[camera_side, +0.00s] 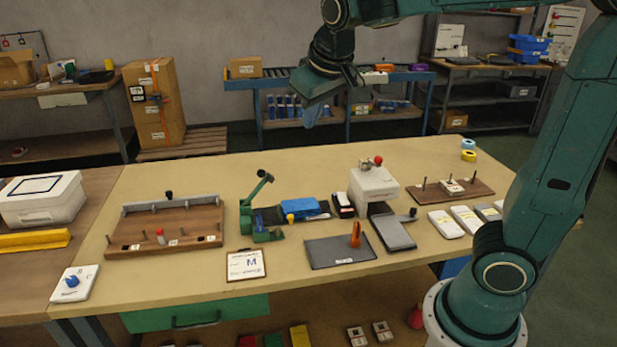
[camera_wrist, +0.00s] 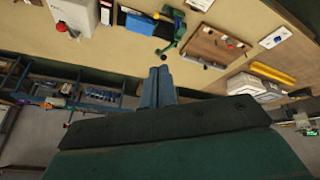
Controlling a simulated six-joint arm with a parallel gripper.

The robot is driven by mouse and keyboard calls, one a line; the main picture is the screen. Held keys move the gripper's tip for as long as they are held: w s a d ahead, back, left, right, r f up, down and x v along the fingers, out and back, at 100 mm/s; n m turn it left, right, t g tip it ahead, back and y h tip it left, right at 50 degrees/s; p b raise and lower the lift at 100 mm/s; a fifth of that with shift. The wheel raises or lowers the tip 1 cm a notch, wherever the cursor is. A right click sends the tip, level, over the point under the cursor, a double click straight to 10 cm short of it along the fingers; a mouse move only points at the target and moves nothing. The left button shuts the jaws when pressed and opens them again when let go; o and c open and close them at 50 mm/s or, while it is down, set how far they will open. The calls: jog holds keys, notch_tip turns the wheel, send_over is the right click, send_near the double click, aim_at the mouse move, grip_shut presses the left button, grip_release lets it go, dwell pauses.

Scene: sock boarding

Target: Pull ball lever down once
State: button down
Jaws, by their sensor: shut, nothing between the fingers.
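A white box-shaped machine (camera_side: 372,188) stands right of the table's middle. A red ball (camera_side: 378,160) sits at its top; it also shows in the wrist view (camera_wrist: 75,34). A green press (camera_side: 247,218) stands to its left, with a raised arm ending in a dark knob (camera_side: 263,174). The press also shows in the wrist view (camera_wrist: 172,33). I cannot tell for certain which is the ball lever. My gripper (camera_side: 311,122) is shut and empty, high above the far side of the table, apart from both. Its two blue-grey fingers (camera_wrist: 158,72) lie together in the wrist view.
A wooden tray with a grey rail (camera_side: 165,240) is at left. A dark mat (camera_side: 335,257) with an orange upright piece (camera_side: 356,234), a grey plate (camera_side: 392,232) and a peg board (camera_side: 470,190) surround the machine. A clipboard (camera_side: 246,265) lies in front. The table's back edge is mostly clear.

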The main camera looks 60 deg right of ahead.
jog(key=w+a+f+m+g+h, duration=0.1)
jog(key=w+f, duration=0.5)
jog(key=w, duration=0.4)
jog(key=w+a+f+m+g+h, duration=0.1)
jog(key=w+f, duration=0.4)
jog(key=w, duration=0.6)
jog(key=shift+a+f+m+h, duration=0.35)
jog(key=shift+a+h, duration=0.25)
jog(key=shift+h, duration=0.2)
jog(key=shift+f, duration=0.1)
send_over(257, 189)
jog(key=a, duration=0.2)
notch_tip(257, 189, down, 9)
jog(key=shift+s+f, duration=0.15)
jog(key=shift+s, duration=0.15)
jog(key=shift+s+d, duration=0.1)
